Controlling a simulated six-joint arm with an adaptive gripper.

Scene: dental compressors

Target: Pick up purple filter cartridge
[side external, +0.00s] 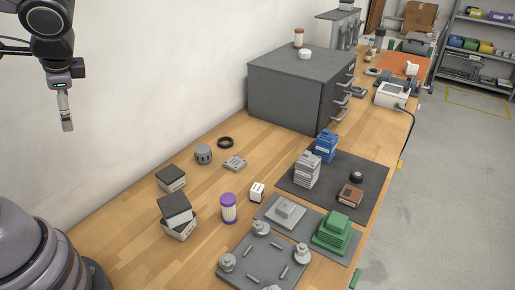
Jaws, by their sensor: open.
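The purple filter cartridge (229,208) stands upright on the wooden bench, near the middle front. It has a purple top and base with a white body between them. My gripper (68,126) hangs at the upper left, high above the bench and well to the left of the cartridge. It is open and nothing shows between its fingers. The gap between the fingers is hard to see from this side.
Dark-lidded boxes (175,209) stand left of the cartridge, and a small white block (257,191) stands to its right. A grey fixture plate (240,272) with metal parts lies in front. A grey drawer cabinet (285,85) stands behind. Bare wood surrounds the cartridge's left side.

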